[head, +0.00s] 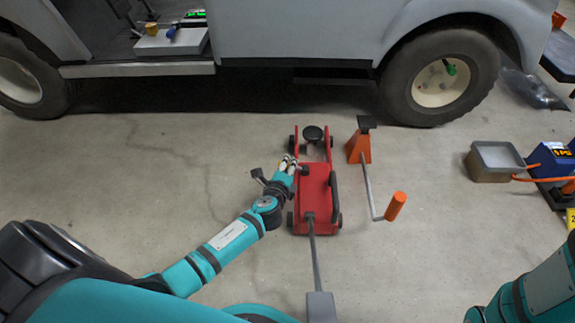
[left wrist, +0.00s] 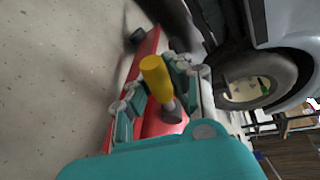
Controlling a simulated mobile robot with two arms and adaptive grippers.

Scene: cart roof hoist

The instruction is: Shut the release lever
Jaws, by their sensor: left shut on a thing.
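The red floor jack (head: 316,185) stands on the concrete beside the van, with its long grey handle (head: 316,258) pointing toward me. The release lever, with a yellow grip (left wrist: 155,76) and a grey metal stem, shows in the left wrist view on the red jack body (left wrist: 163,122). My left gripper (head: 288,165) is at the left side of the jack. In the left wrist view its fingers (left wrist: 154,93) are closed around the lever on both sides. In the head view the gripper mostly hides the lever. My right gripper is not in view.
An orange jack stand (head: 359,146) and a grey bar with an orange grip (head: 395,206) are right of the jack. A grey metal pan (head: 490,161) is farther right. The van's wheel (head: 441,78) is behind. Floor left of the jack is clear.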

